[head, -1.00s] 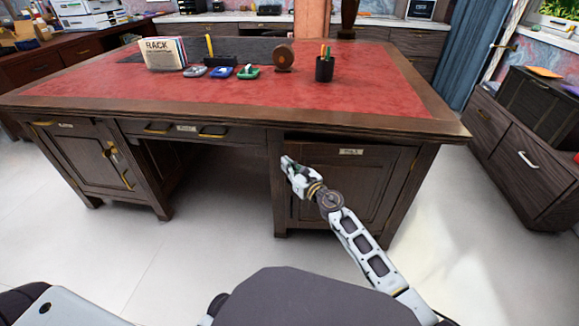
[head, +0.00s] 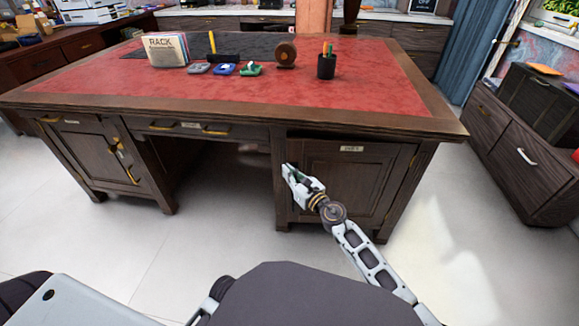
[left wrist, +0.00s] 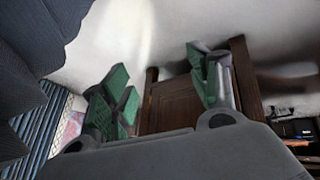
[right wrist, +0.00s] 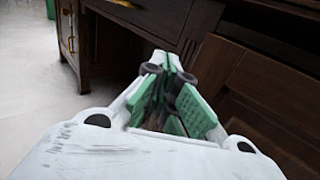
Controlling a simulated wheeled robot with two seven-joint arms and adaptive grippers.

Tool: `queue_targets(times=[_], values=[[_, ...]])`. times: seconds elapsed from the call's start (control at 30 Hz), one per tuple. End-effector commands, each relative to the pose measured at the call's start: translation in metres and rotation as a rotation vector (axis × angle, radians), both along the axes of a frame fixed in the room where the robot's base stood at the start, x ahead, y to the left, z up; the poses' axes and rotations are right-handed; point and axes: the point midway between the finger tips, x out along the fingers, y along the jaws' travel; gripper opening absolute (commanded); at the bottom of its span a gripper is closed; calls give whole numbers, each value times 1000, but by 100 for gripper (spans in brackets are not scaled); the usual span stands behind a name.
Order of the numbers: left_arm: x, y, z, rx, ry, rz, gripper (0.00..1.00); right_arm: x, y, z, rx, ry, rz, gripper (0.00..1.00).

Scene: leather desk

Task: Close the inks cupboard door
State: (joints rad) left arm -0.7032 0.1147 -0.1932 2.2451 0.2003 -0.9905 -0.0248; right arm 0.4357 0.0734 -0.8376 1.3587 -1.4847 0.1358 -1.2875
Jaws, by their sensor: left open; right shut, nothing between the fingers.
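The cupboard door (head: 342,185) is a dark brown panel at the right of the desk, with a small label too blurred to read and hinges on its right side. It looks slightly ajar; in the right wrist view a dark gap shows beside the door (right wrist: 265,85). My right gripper (head: 290,172) is shut and empty in front of the door's free left edge. Its green fingertips also show in the right wrist view (right wrist: 168,62); I cannot tell whether they touch the door. My left gripper (left wrist: 160,85) is open and empty, and is outside the head view.
The desk (head: 452,125) has a red leather top holding a pen cup (head: 326,66), a rack and small items. Another cupboard (head: 105,158) is at its left, with an open knee space between. A dark drawer cabinet (head: 505,130) stands at the right. The pale floor before the desk is clear.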

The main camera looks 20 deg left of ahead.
Motion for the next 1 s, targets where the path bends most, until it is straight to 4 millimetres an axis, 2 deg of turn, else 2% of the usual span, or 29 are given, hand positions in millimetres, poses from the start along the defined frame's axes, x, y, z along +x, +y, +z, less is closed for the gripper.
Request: queue_targets(times=[0.03,0.2,0.4,0.6,0.87,1.0], values=[[1,1,8,9,4,-4,60,-6,-1,1,0,1,1,0],[0,5,25,35,30,-17,60,-24,-6,1,0,1,0,0],[-2,9,38,62,53,-26,60,-42,-11,1,0,0,0,0],[-3,11,43,71,63,-30,60,-50,-13,0,0,0,0,0],[-3,11,43,72,64,-30,60,-50,-13,0,0,0,0,0],[-3,11,43,72,63,-30,45,-50,-14,1,8,5,-4,0]])
